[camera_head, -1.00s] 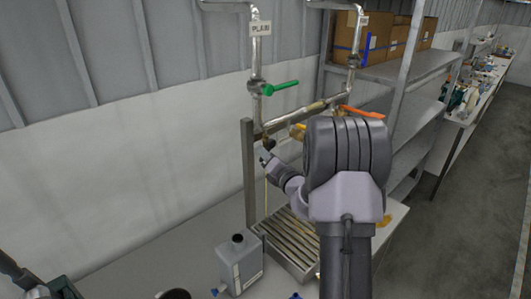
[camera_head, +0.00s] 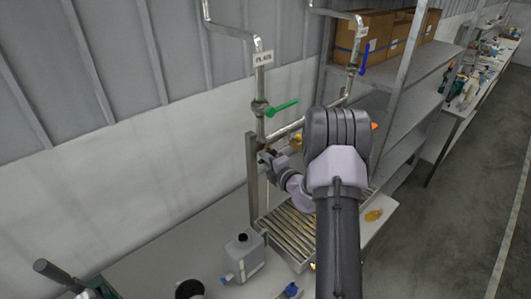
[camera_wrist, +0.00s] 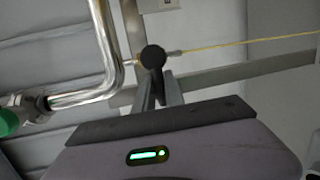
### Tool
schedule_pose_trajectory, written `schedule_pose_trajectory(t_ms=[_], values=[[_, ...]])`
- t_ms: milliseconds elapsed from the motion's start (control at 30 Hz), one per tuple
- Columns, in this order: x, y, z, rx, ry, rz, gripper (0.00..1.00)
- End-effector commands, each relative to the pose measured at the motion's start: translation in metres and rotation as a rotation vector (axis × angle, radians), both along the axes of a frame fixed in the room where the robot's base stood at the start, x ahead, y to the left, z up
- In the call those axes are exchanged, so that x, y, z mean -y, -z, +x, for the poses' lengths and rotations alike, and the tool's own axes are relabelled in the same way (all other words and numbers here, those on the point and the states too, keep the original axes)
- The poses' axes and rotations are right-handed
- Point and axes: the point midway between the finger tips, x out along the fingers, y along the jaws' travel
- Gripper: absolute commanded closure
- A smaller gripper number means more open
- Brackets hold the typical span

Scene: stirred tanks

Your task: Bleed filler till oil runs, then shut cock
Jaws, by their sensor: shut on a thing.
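My gripper (camera_head: 266,160) is at the lower end of the pipework, beside the upright post. In the wrist view my fingers (camera_wrist: 160,88) are shut on a black knob-like part of the cock (camera_wrist: 153,57). A thin yellow stream of oil (camera_wrist: 245,42) runs from the cock, across that view to the right. The filler pipe (camera_head: 260,85) comes down from above, with a green lever valve (camera_head: 281,107) on it; its green handle also shows in the wrist view (camera_wrist: 8,122).
A grey can (camera_head: 241,257) stands in front on the bench. A second pipe has a blue handle (camera_head: 364,57). Shelving with cartons (camera_head: 365,32) stands behind.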

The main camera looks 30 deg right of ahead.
Motion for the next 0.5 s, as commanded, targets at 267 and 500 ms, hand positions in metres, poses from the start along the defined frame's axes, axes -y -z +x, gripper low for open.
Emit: schedule_pose_trajectory(t_ms=[267, 500], values=[[0.0003, -0.0032, 0.0003, -0.007, 0.000, 0.059, 1.00], [0.0003, -0.0026, 0.0004, -0.007, 0.000, 0.066, 1.00]])
